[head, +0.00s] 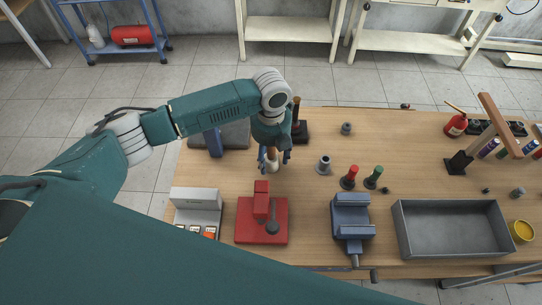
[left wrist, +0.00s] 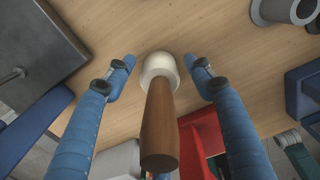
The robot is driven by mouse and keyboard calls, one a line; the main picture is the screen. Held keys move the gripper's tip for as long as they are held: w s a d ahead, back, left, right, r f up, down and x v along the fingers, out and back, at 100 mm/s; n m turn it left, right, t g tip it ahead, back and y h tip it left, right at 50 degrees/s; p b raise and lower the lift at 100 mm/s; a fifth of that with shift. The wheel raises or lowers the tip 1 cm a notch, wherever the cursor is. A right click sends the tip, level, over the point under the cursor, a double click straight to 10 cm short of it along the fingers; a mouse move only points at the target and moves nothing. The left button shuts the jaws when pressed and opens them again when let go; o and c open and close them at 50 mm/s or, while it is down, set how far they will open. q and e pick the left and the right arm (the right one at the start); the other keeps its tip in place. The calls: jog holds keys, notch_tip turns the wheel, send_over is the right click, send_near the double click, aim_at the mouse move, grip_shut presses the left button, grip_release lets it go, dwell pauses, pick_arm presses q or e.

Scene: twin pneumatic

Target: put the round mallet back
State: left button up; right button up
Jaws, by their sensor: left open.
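The round mallet (left wrist: 160,120) has a pale round head and a brown wooden handle. In the left wrist view it stands on its head on the table, handle pointing up toward the camera. In the head view its pale head (head: 271,166) shows below my left gripper (head: 275,157), and the arm hides most of the handle. My left gripper (left wrist: 160,66) is open, with one blue finger on each side of the mallet and gaps between. My right gripper is not in view.
A black block (head: 301,133) with a brown upright piece stands just behind the gripper. A red press (head: 262,232) is in front, beside a grey switch box (head: 197,206). A grey flanged part (head: 323,165), blue vise (head: 351,217) and metal tray (head: 453,203) lie right.

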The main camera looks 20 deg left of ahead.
pick_arm(q)
jog(key=shift+w+r, duration=0.1)
jog(key=shift+r, duration=0.35)
notch_tip(320, 180, up, 11)
jog(key=b, duration=0.3)
jog(key=shift+r, duration=0.2)
jog(key=shift+f, duration=0.1)
